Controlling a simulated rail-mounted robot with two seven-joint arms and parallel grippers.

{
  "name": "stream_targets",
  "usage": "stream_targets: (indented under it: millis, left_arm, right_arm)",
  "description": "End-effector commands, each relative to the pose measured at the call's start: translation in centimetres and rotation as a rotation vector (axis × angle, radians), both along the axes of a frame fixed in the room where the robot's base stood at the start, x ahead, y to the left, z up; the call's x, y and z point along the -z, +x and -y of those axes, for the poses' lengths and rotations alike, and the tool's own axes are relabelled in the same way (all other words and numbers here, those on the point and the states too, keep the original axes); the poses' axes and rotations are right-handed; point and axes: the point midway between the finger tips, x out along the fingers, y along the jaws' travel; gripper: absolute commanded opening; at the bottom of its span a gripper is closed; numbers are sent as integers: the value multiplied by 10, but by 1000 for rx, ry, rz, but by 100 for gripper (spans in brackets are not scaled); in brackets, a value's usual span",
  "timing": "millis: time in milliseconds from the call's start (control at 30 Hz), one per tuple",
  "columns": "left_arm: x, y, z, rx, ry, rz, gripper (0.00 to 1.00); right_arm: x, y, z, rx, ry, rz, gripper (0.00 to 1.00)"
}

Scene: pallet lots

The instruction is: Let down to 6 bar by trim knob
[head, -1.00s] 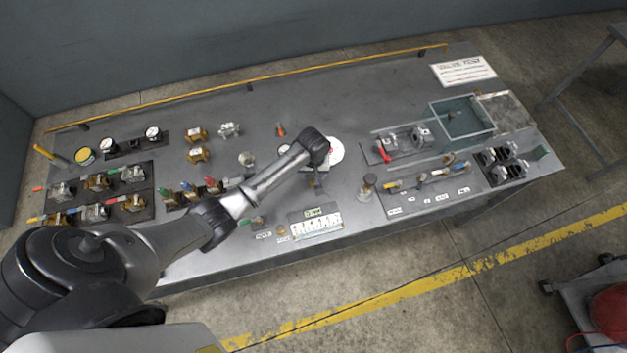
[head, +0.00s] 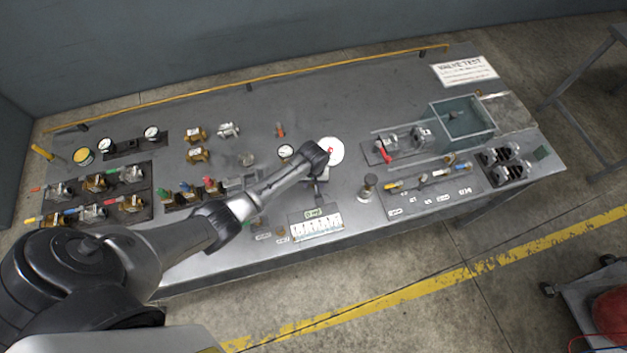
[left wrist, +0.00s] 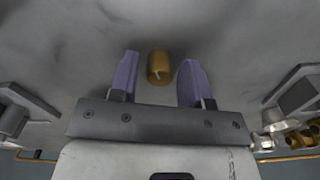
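A brass knob (left wrist: 159,68) with a pale mark on its face shows in the left wrist view. It lies between the lines of my left gripper's two fingers (left wrist: 158,80), which are apart with clear gaps on both sides. In the head view my left gripper (head: 318,186) is low over the middle of the bench, and my wrist hides much of it. A small round gauge (head: 285,151) stands left of my wrist. A white disc (head: 336,151) with a red mark is just right of it. I cannot read a pressure. My right gripper is out of view.
The grey bench (head: 300,105) holds several valves on dark plates at the left. A white labelled card (head: 317,225) lies near the front edge. A round-topped post (head: 369,186), a red-handled valve fixture (head: 385,152) and a clear-walled tank (head: 462,118) are at the right.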

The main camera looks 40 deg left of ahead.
Motion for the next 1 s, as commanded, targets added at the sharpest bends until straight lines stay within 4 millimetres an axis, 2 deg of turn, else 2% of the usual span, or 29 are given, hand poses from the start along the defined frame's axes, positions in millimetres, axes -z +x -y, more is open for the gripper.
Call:
stream_targets:
  millis: [33, 433, 700, 1000]
  left_arm:
    - [0, 0, 0, 0, 0, 0, 38]
    - [0, 0, 0, 0, 0, 0, 1]
    - [-3, -1, 0, 141, 0, -3, 1]
    - [1, 0, 0, 194, 0, -2, 1]
  right_arm:
    - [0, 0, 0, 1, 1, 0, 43]
    - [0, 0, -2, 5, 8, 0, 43]
    - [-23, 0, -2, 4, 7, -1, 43]
    - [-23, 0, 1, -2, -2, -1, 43]
